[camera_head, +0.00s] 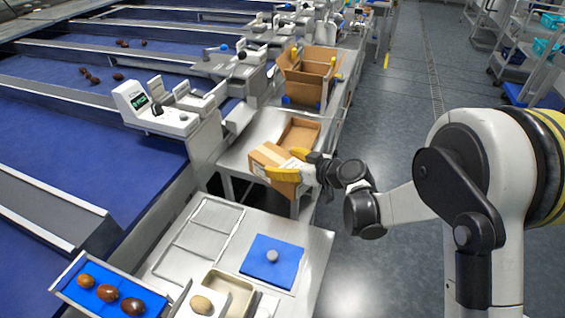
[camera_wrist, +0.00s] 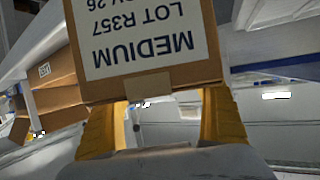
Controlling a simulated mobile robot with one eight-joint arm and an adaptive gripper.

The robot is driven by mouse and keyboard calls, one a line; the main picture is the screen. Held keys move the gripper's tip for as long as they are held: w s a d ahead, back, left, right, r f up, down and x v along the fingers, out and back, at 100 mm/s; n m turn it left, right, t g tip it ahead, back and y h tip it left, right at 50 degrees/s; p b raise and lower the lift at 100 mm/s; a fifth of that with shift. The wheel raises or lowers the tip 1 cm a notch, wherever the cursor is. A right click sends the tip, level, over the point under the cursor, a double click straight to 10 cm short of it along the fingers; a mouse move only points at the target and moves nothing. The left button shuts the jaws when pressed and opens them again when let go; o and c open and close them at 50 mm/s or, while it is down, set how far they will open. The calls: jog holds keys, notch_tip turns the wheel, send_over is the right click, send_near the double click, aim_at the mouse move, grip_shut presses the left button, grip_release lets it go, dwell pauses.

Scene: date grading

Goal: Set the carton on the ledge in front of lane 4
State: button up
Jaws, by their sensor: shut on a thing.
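The carton (camera_head: 268,156) is a brown cardboard box with tape and a white label. My gripper (camera_head: 290,164) has its yellow fingers shut on it, over the steel ledge (camera_head: 240,157) beside the lane's control unit. I cannot tell whether the carton touches the ledge. In the wrist view the carton (camera_wrist: 150,90) stands between the yellow fingers (camera_wrist: 163,118). Its label (camera_wrist: 143,35) reads MEDIUM, LOT R357, upside down. No lane number is legible in these frames.
An open brown carton or tray (camera_head: 300,132) lies on the same ledge just behind. A taller open carton (camera_head: 308,75) stands farther back. A white control unit (camera_head: 180,122) borders the ledge's left.

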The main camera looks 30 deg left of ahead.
jog(key=o, duration=1.4)
jog(key=shift+f, duration=0.1)
jog(key=shift+c, duration=0.2)
jog(key=shift+d+r, duration=0.2)
jog(key=shift+r, duration=0.1)
jog(key=p+v, duration=0.3)
jog(key=v, duration=0.8)
jog(key=shift+d, duration=0.25)
jog(key=shift+s, duration=0.1)
